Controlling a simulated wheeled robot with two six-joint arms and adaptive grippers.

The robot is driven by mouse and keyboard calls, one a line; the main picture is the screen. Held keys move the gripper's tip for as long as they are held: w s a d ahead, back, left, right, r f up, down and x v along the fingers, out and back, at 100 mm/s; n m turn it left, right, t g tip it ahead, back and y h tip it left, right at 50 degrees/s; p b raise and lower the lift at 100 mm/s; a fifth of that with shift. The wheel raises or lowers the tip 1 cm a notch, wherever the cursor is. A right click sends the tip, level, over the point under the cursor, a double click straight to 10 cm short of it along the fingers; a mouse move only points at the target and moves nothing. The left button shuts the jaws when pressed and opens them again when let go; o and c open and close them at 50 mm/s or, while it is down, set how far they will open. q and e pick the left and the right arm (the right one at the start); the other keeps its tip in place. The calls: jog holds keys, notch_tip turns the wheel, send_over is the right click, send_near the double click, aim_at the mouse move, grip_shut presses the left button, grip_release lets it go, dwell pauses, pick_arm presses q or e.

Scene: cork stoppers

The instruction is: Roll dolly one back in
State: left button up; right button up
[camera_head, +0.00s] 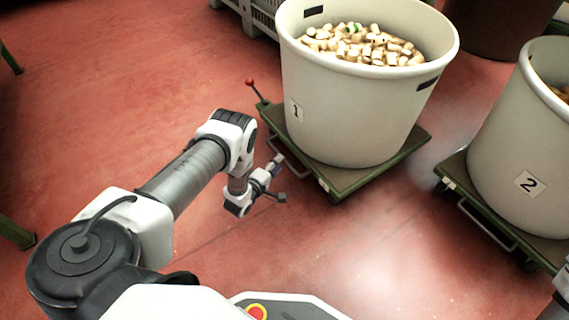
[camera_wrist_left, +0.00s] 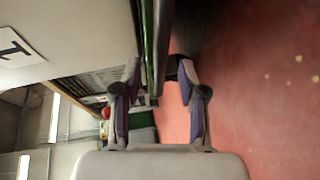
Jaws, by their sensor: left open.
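Dolly one (camera_head: 385,165) is a low green platform on castors. It carries a big pale tub (camera_head: 345,120) labelled 1, heaped with cork stoppers (camera_head: 365,45). A grey bar handle (camera_head: 290,158) sticks out from its near left edge. My left gripper (camera_head: 281,180) is open and empty, low beside that handle. In the left wrist view the open fingers (camera_wrist_left: 160,76) straddle the line of the dolly's green edge (camera_wrist_left: 148,40); I cannot tell whether they touch the handle. The tub's label (camera_wrist_left: 15,48) shows there too. My right gripper is out of view.
A second tub (camera_head: 515,150) labelled 2 stands on another green dolly (camera_head: 455,170) at the right, with a floor gap between them. A red-knobbed lever (camera_head: 251,84) rises at dolly one's left corner. A grey crate (camera_head: 255,18) stands behind. Red floor (camera_head: 110,110) at left is clear.

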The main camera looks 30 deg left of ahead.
pick_arm(q)
jog(key=w, duration=0.1)
jog(key=w+f+b, duration=0.1)
jog(key=w, duration=0.1)
jog(key=shift+w, duration=0.5)
jog(key=shift+r, duration=0.1)
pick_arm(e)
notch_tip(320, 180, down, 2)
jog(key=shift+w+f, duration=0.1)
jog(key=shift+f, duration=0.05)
pick_arm(q)
jog(key=shift+c, duration=0.3)
grip_shut()
